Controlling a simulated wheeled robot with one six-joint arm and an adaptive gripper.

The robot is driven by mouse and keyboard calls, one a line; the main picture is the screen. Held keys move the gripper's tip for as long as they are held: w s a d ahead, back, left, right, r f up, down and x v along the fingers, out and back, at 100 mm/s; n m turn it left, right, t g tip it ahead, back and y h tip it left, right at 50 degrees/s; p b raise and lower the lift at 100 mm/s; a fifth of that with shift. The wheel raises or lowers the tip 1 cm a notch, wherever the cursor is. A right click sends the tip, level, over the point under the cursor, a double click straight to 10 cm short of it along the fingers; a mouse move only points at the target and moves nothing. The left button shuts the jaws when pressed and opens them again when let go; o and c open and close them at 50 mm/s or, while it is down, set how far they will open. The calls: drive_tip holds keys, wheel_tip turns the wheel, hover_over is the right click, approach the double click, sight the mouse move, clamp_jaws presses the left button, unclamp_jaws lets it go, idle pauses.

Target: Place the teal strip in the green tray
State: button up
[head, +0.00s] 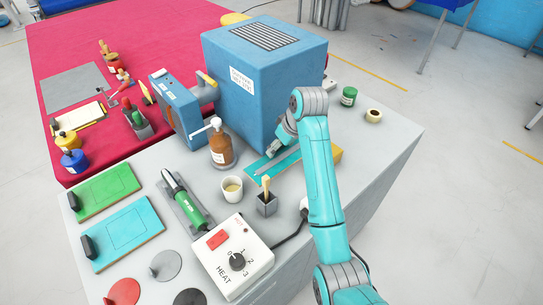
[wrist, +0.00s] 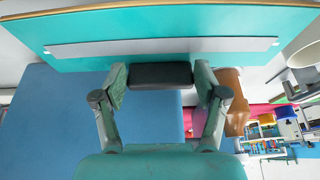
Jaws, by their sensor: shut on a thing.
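A teal board (head: 256,168) with wooden edges lies beside the blue cabinet, also seen in the wrist view (wrist: 180,22). A long pale grey strip (wrist: 250,44) runs along it; no separate teal strip shows. My gripper (head: 275,149) is over the board's far side. In the wrist view, my gripper (wrist: 160,85) is shut on the board's black handle block (wrist: 160,74). I cannot tell whether the board is lifted. The green tray (head: 106,194), a flat green board with a black handle and an outlined rectangle, lies at the left, nothing on it.
A blue tray (head: 125,231) lies in front of the green one. The blue cabinet (head: 258,85) rises behind.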

sight(284, 155)
drive_tip(key=shift+d+f, duration=0.1)
drive_tip(key=shift+f, duration=2.65)
drive_tip(key=o, duration=1.2)
drive_tip(key=shift+f, duration=0.15)
